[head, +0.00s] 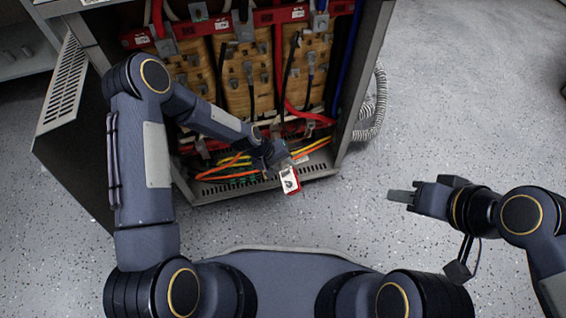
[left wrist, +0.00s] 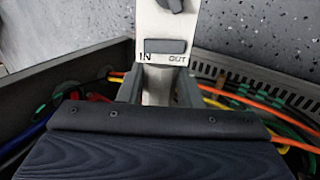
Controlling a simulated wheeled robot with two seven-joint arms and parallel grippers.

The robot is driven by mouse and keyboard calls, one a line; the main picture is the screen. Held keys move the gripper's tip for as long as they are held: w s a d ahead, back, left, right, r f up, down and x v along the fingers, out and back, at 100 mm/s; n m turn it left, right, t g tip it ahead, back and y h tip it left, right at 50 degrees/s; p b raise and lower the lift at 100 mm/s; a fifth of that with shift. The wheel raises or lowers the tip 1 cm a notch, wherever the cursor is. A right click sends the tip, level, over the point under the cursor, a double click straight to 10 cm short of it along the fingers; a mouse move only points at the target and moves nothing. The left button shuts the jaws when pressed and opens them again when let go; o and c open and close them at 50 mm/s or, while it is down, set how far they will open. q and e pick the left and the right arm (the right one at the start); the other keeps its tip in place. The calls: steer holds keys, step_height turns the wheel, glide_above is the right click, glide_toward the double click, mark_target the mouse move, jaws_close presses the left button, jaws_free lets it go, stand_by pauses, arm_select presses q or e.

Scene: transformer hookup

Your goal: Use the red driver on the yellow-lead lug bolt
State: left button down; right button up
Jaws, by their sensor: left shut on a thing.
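My left gripper (head: 280,163) is at the lower front of the open cabinet. It is shut on a tool with a white face and red edges, apparently the red driver (head: 290,180). In the left wrist view the white body of this driver (left wrist: 166,22) stands up between the fingers, with a grey button and the letters IN and OUT. Yellow leads (head: 312,146) run low in the cabinet among orange and green ones. I cannot make out the yellow-lead lug bolt. My right gripper (head: 402,195) is over the floor right of the cabinet, apart from everything; its jaw gap is unclear.
The transformer cabinet (head: 352,85) holds tan coil blocks (head: 238,95), red bars and thick red, black and blue cables. Its vented panel (head: 62,85) stands out at left. A grey corrugated hose (head: 378,105) lies outside at right. The speckled floor (head: 460,110) beyond is clear.

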mark_target(287, 176)
arm_select(q)
steer(key=shift+r, duration=0.1)
stand_by(0.3)
steer(key=shift+s+d, duration=0.25)
steer(key=shift+s, duration=0.45)
steer(key=shift+s+d, duration=0.2)
steer(key=shift+s, duration=0.5)
steer(key=shift+s+d, duration=0.25)
steer(key=shift+s, duration=0.45)
